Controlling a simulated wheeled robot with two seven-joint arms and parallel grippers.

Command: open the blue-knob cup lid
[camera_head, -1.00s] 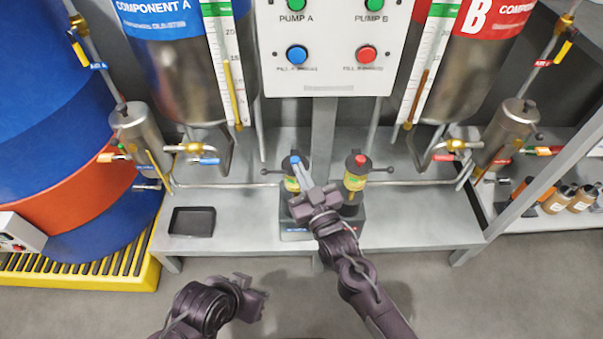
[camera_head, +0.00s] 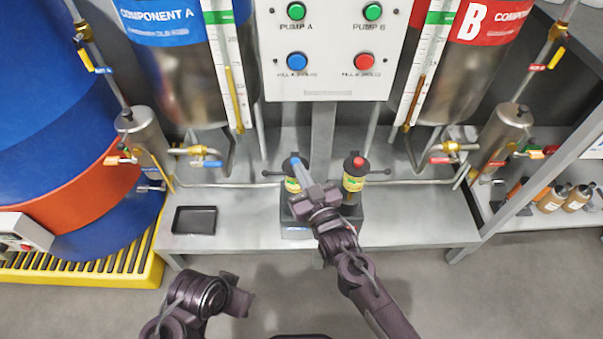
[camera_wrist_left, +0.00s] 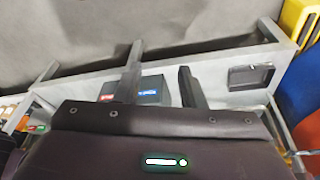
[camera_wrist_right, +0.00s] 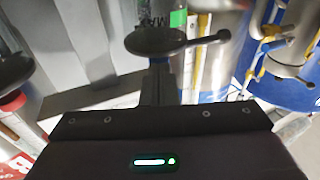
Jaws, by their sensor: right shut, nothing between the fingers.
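The blue-knob cup (camera_head: 292,184) stands upright on a dark block on the bench, its dark lid on top with a blue knob (camera_head: 295,160) and a side handle pointing left. My right gripper (camera_head: 301,170) is shut and empty, its tips right beside the knob.
The red-knob cup (camera_head: 353,184) stands close on the right, with its handle pointing right. A black tray (camera_head: 194,220) lies on the left of the bench (camera_head: 245,205). The pump panel (camera_head: 325,85) and two tanks rise behind.

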